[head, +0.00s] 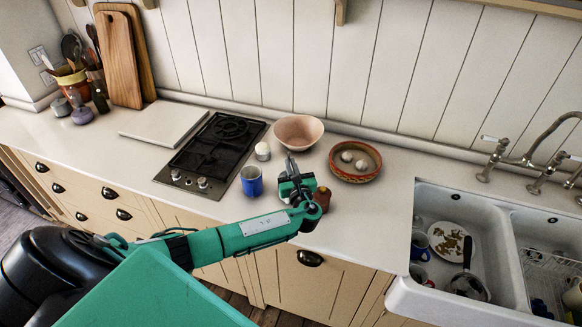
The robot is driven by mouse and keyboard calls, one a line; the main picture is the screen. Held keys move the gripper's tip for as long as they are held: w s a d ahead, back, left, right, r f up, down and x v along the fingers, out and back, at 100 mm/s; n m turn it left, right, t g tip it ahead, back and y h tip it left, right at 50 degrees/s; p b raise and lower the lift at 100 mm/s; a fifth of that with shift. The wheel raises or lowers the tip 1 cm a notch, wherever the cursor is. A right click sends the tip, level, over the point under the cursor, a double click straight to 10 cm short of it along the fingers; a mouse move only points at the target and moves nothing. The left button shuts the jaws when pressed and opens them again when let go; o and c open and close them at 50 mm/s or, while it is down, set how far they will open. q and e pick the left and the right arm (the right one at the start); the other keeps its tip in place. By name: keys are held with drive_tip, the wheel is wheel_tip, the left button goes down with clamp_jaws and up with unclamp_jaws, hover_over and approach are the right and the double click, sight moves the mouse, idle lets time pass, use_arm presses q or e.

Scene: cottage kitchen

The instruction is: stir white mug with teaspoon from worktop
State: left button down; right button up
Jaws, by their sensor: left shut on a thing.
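My left gripper (291,177) reaches over the worktop (347,218), just right of a blue mug (251,181). It is shut on a slim grey piece that looks like the teaspoon, mostly hidden by the fingers. A small whitish round vessel (262,151) stands behind the blue mug, beside the hob; I cannot tell whether it is the white mug. My right gripper is not in view.
A pink bowl (298,132) and a patterned bowl with pale round things (355,160) stand behind the gripper. A reddish-brown jar (322,199) is close on its right. The hob (213,153) lies left, the sink (405,270) right. The worktop's front right is clear.

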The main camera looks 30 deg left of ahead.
use_arm(q)
wheel_tip(320, 180, up, 8)
drive_tip(key=shift+p, duration=0.35)
idle(0.5)
idle(0.4)
